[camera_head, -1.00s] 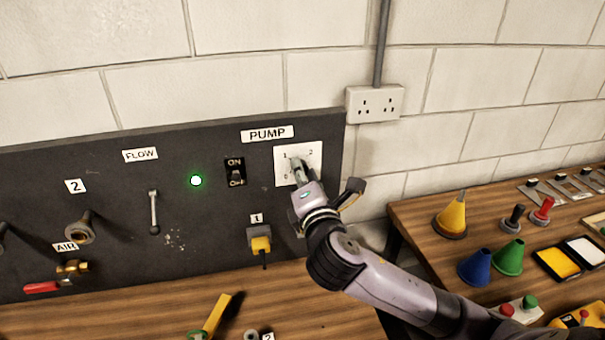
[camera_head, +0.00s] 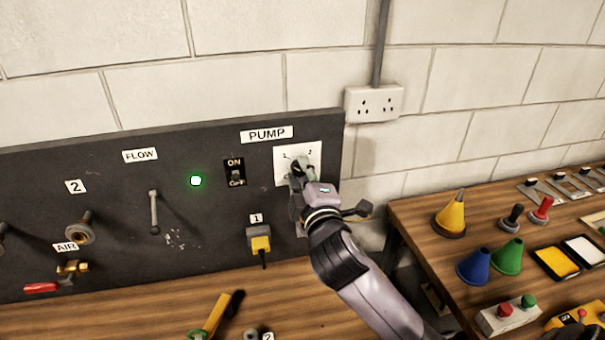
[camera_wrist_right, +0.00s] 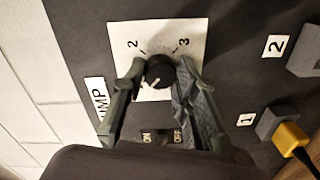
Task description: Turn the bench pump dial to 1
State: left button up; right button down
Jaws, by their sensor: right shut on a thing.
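The pump dial is a black knob (camera_wrist_right: 158,72) on a white plate (camera_head: 286,155) under the PUMP label (camera_head: 267,134). My right gripper (camera_head: 298,172) reaches up to the plate from below right and covers most of the knob in the head view. In the right wrist view, my right gripper's fingers (camera_wrist_right: 157,80) are shut on the knob, one on each side. The numbers 2 and 3 show on the plate there. A pale mark is on the knob, but the number it points to is unclear. My left gripper is not in view.
Left of the dial, the dark panel holds an ON/OFF switch (camera_head: 235,172), a lit green lamp (camera_head: 196,181) and a FLOW lever (camera_head: 153,212). A yellow plug (camera_head: 260,244) sits below. Cones (camera_head: 452,214) and other items stand on the right bench. A socket (camera_head: 373,103) is on the wall.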

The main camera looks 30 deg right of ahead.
jog(key=shift+f, duration=0.1)
dwell(0.3)
jog(key=c, duration=1.3)
grip_release()
jog(key=shift+o, duration=0.3)
jog(key=shift+r, duration=0.2)
